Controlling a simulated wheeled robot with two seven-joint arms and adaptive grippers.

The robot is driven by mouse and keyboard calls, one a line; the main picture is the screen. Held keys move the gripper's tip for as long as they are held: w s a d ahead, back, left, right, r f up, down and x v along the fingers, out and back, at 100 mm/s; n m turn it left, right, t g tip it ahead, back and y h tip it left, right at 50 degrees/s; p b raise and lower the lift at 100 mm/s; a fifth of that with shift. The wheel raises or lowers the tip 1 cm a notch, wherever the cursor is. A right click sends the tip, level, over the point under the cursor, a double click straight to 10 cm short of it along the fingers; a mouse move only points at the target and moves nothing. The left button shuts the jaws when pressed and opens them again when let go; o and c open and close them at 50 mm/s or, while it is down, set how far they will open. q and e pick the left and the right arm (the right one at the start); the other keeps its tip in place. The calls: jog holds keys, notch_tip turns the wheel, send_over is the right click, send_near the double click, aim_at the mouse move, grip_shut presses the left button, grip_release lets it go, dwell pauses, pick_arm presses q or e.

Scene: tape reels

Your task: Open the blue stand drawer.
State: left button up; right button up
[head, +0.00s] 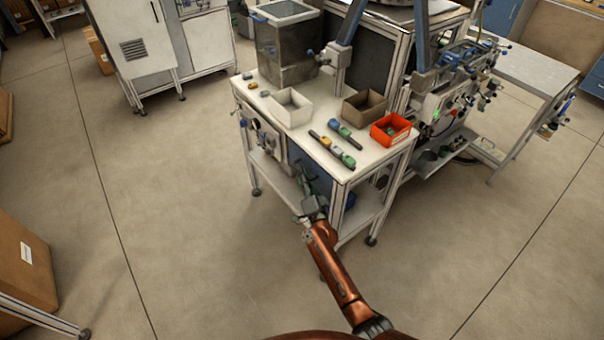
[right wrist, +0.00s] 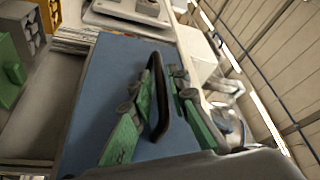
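The blue stand drawer (right wrist: 105,75) fills the middle of the right wrist view as a flat blue front with a long black handle (right wrist: 158,100). In the head view only part of a blue panel (head: 322,181) shows under the top of the white stand (head: 300,133), beside my right gripper. My right gripper (head: 307,186) is at the front of the stand. In the right wrist view its green-padded fingers (right wrist: 160,88) stand apart on either side of the handle, with a narrow gap visible on the right side. My left gripper is not in view.
On the stand top are a white bin (head: 290,108), a brown bin (head: 365,107), a red bin (head: 390,129) and several small parts. A lower shelf (head: 360,213) lies beneath. Open floor (head: 200,240) surrounds the front and left. A machine bench (head: 440,100) stands right.

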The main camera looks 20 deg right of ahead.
jog(key=shift+w, duration=0.3)
jog(key=shift+r, duration=0.1)
jog(key=shift+c, duration=0.5)
grip_shut()
